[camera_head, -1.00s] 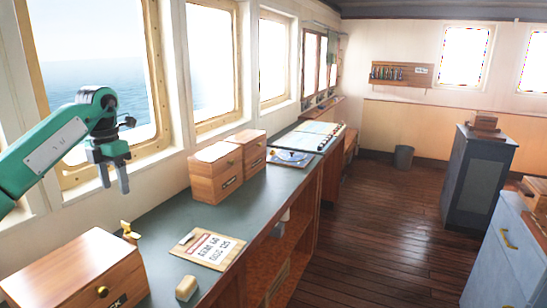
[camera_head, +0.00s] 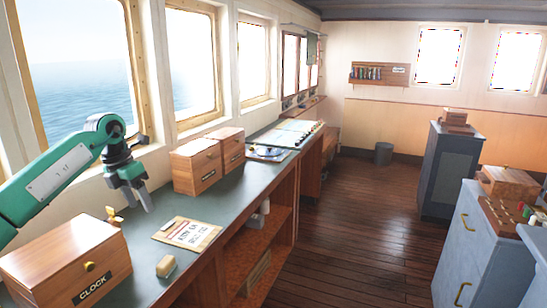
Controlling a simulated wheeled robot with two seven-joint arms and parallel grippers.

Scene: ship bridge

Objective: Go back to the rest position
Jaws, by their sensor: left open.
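My left arm, green, comes in from the left in the head view. Its gripper (camera_head: 137,201) hangs fingers down, open and empty, above the back part of the dark green counter (camera_head: 207,208) by the window. It is apart from the things on the counter as far as I can see. My right gripper is not in view.
A wooden box labelled CLOCK (camera_head: 63,262) is at near left, with a small brass piece (camera_head: 113,215) behind it. Two wooden boxes (camera_head: 195,168) stand farther back. Blue cabinets (camera_head: 481,250) stand right; the floor between is clear.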

